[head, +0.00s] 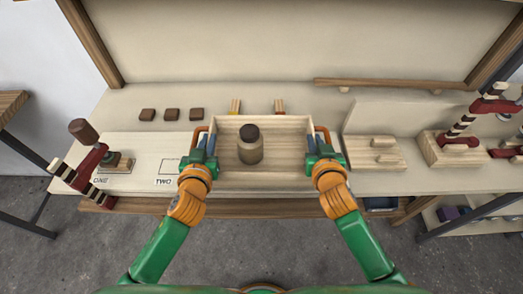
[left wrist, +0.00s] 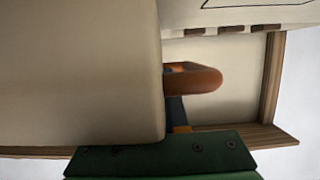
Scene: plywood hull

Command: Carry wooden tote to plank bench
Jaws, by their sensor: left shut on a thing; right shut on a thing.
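The wooden tote (head: 285,178) is a pale open box at the middle of the head view, over the front part of the long pale worktop. A wooden cylinder with a dark top (head: 250,147) stands upright inside it. My left gripper (head: 208,143) is shut on the tote's left orange-brown handle, which shows in the left wrist view (left wrist: 195,79) beside the tote's pale wall (left wrist: 80,70). My right gripper (head: 317,143) is shut on the right handle. The tote looks level; I cannot tell whether it touches the worktop. A wood-topped bench (head: 12,103) with dark legs shows at the left edge.
Another jointed arm (head: 465,125) stands far right. Grey floor (head: 60,235) is open at front left.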

